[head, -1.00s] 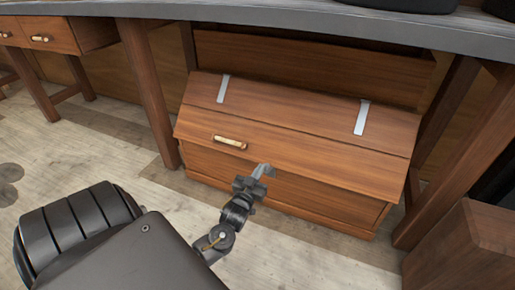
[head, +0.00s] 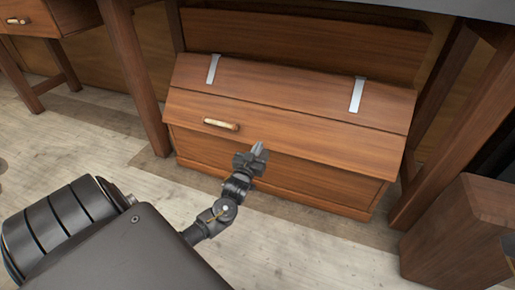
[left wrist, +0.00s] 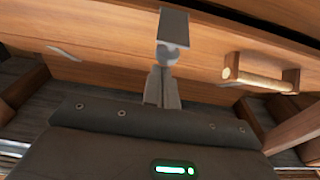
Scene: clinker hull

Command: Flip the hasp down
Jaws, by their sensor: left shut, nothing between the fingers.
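The wooden chest (head: 285,122) has a sloping lid with a handle (head: 221,124). My left gripper (head: 256,152) is shut and empty in front of the lid's lower front edge, right of the handle. In the left wrist view, the shut fingers (left wrist: 161,88) point at a grey metal plate with a rounded end, which looks like the hasp (left wrist: 174,28). The fingertips overlap its rounded end in that view; whether they touch is unclear. In the head view the hasp is hard to tell apart from the fingertips, so its angle cannot be told. My right gripper is out of view.
Two pale metal straps (head: 213,69) (head: 357,94) lie across the lid's upper part. The chest stands under a grey-topped bench (head: 440,8), between wooden legs (head: 137,80). A wooden block (head: 457,235) stands at the right. Bare floor (head: 290,245) lies in front of the chest.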

